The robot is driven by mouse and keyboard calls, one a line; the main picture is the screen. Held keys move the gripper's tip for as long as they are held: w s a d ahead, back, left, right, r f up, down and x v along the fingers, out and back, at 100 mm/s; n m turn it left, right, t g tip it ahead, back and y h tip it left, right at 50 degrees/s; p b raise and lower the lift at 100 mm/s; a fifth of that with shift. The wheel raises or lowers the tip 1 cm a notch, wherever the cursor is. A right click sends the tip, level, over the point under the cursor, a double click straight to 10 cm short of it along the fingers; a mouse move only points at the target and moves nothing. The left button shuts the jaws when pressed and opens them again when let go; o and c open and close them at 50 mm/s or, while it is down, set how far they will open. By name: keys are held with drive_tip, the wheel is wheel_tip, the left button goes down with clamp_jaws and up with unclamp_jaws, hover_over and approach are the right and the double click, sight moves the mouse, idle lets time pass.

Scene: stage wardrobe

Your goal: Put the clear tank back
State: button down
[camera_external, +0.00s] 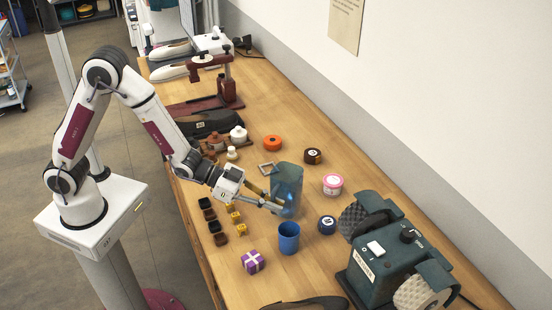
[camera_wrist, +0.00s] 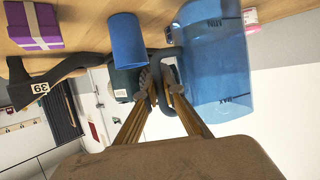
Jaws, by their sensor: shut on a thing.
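The clear tank (camera_external: 287,183) is a blue see-through vessel near the middle of the bench. It looks upright. In the wrist view, which is upside down, the tank (camera_wrist: 215,65) fills the right of centre and bears MIN and MAX marks. My gripper (camera_external: 281,207) is at its lower front side. In the wrist view the fingertips (camera_wrist: 164,84) close on a dark part beside the tank's wall that looks like its handle. Whether the tank's base touches the bench is unclear.
A blue cup (camera_external: 289,237) stands close in front of the tank, with a purple ribboned box (camera_external: 253,261) to its left. A dark green machine with rollers (camera_external: 385,262) is at right. Tape rolls (camera_external: 333,184) and small blocks (camera_external: 235,217) lie around; a square frame (camera_external: 268,169) lies just behind.

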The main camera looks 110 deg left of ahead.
drive_tip(key=s+a+r+n+y, duration=0.1)
drive_tip(key=s+a+r, duration=0.2)
drive_tip(key=a+r, duration=0.3)
drive_tip(key=shift+s+a+r+n+y, duration=0.3)
drive_tip(key=shift+s+r+y, duration=0.1)
drive_tip(key=shift+r, duration=0.15)
drive_tip(key=shift+f, duration=0.1)
drive_tip(key=shift+f, duration=2.9)
drive_tip(key=shift+f, duration=2.15)
